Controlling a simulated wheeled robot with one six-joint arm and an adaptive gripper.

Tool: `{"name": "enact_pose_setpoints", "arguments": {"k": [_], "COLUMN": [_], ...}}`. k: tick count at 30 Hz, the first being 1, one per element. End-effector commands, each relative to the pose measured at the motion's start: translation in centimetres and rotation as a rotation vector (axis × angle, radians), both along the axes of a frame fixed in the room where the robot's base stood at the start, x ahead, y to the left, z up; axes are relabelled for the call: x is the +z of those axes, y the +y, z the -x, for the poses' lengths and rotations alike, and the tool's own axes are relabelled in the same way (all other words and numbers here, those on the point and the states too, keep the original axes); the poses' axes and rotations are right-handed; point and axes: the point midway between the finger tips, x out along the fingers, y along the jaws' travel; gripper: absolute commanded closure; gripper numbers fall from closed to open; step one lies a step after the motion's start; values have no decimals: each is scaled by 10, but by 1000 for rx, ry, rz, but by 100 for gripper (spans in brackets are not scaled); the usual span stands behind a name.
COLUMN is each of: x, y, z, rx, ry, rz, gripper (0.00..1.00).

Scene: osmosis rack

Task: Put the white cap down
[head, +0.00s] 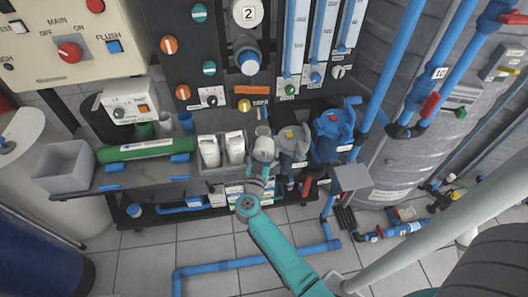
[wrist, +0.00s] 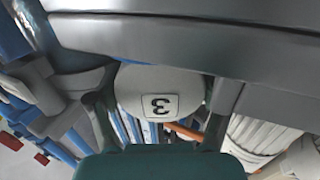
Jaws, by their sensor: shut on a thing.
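The white cap (wrist: 158,88) bears a label with the number 3, which shows upside down in the wrist view. My gripper (wrist: 158,112) is shut on it, with one finger at each side. In the head view my gripper (head: 260,172) is at the front of the rack's shelf, and the pale cap (head: 264,150) shows at its tip.
A cap numbered 2 (head: 247,13) is on the dark panel above. Blue pipes (head: 255,260) run along the floor.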

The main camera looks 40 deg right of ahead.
Motion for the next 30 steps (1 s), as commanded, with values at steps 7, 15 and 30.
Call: {"name": "enact_pose_setpoints", "arguments": {"k": [7,15,30], "x": [-2,-3,0], "y": [0,0,30], "z": [0,0,18], "rx": [0,0,5], "ry": [0,0,1], "rz": [0,0,0], "gripper": [78,0,0]}}
